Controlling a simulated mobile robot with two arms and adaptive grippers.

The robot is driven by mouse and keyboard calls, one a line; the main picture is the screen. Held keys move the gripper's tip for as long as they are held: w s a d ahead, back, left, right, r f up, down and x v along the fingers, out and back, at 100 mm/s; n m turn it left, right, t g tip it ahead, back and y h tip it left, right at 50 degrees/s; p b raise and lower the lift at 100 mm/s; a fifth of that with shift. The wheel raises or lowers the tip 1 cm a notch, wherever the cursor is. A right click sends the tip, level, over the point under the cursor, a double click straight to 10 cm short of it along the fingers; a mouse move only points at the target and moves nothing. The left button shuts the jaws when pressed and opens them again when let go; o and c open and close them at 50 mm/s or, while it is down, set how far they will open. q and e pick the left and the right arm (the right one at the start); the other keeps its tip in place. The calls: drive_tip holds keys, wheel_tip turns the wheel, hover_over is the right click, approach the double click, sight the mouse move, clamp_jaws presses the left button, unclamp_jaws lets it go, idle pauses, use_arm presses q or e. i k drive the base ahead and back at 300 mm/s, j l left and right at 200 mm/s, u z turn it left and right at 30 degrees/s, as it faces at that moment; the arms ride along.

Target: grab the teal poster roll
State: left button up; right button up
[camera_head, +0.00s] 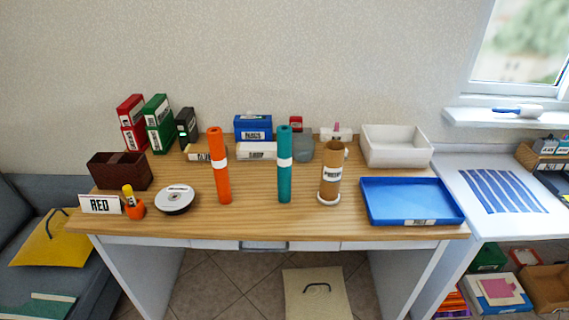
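The teal poster roll (284,182) stands upright on the wooden desk (245,213), near the middle, with a white band around its upper part. An orange poster roll (219,180) with a white band stands upright to its left. A brown cardboard tube (330,172) with a printed label stands to its right on a round white base. Neither of my grippers shows in the head view, so I cannot see what they hold.
A blue tray (372,216) lies at the desk's right, with a white bin (371,158) behind it. Boxes line the back. The front strip before the rolls is clear.

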sight(283, 133)
drive_tip(key=j+z, duration=0.3)
drive_tip(key=j, duration=0.15)
drive_tip(key=k+j+z, duration=0.1)
drive_tip(key=j+z, duration=0.15)
drive_tip(key=j, duration=0.15)
drive_tip(key=k+j+z, duration=0.1)
drive_tip(key=j+z, duration=0.2)
drive_tip(key=k+j+z, duration=0.3)
drive_tip(key=j, duration=0.15)
drive_tip(key=i+j, duration=0.05)
drive_tip(key=i, duration=0.05)
